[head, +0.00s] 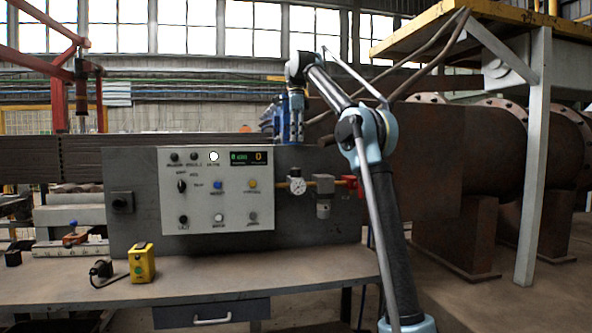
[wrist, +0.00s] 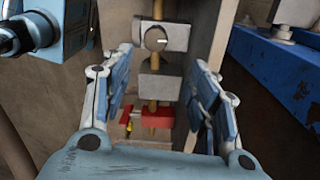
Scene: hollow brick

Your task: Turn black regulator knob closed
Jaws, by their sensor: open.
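The regulator row sits on a pipe on the workbench's grey back panel, right of the control box. It has a round gauge (head: 297,186), a grey regulator body (head: 323,187) and a red fitting (head: 350,182). A small dark shape just above the gauge may be the black knob; I cannot tell. My gripper (head: 288,138) is above the gauge, pointing down. In the wrist view my open, empty gripper (wrist: 159,64) has a finger on each side of the pipe row. The gauge (wrist: 156,38) and red fitting (wrist: 157,115) show between them. No black knob is clear there.
A control box (head: 235,212) with several buttons and a black selector is left of the gauge. The bench's right part is clear. A blue rail (wrist: 290,75) runs at the wrist view's right.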

